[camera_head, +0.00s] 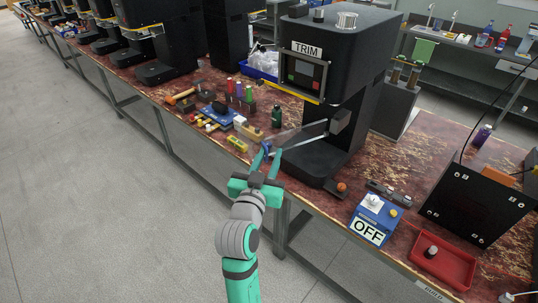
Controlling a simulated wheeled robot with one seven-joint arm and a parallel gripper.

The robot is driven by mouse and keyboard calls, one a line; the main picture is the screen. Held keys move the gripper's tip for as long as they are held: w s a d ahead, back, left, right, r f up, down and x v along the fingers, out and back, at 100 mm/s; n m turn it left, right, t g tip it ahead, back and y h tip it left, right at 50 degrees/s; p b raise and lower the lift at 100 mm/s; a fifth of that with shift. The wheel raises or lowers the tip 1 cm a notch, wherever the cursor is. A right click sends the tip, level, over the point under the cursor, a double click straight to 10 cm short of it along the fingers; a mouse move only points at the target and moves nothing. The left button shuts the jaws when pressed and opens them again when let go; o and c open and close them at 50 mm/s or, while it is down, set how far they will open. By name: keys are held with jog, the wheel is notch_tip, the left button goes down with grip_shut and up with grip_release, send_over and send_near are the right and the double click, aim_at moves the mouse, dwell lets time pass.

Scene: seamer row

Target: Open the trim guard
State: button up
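The black machine labelled TRIM (307,50) stands at the centre of the bench. A clear panel with a grey metal edge, which looks like the trim guard (300,139), juts out from the machine's front toward the lower left. A small dark blue piece (266,146) shows at its outer end and looks like a handle. My gripper (267,156) is at this blue piece, with its two teal fingers apart on either side. Whether the fingers press on it cannot be told. The guard's hinge side is partly hidden by the machine.
Left of the guard lie a hammer (182,97), a blue tray (216,113), screwdrivers and a dark green bottle (277,116). Right of the machine are a blue OFF box (375,218) and a red tray (443,262). The floor in front is clear.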

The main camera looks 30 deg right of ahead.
jog(key=v, duration=1)
jog(key=shift+a, duration=0.1)
